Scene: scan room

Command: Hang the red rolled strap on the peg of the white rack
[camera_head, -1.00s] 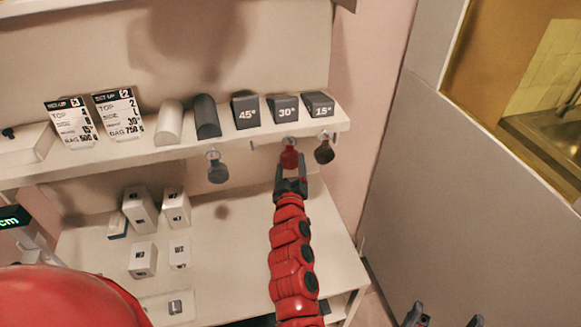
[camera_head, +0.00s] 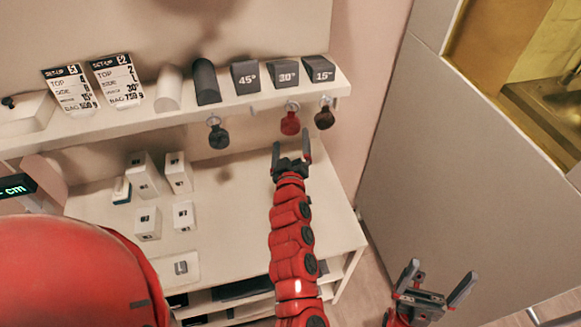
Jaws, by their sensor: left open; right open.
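The red rolled strap (camera_head: 290,123) hangs from a peg under the front edge of the white rack's shelf (camera_head: 180,126), between a grey strap (camera_head: 219,137) and a dark brown strap (camera_head: 324,117). My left gripper (camera_head: 291,151) is open and empty just below the red strap, with a gap between its fingertips and the strap. My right gripper (camera_head: 436,280) is open and empty at the lower right, away from the rack.
On the shelf stand wedge blocks marked 45° (camera_head: 246,75), 30° (camera_head: 283,73) and 15° (camera_head: 318,69), two rolls and two set-up cards (camera_head: 118,80). Several small white boxes (camera_head: 147,222) stand on the lower table. A grey panel (camera_head: 450,160) is at the right.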

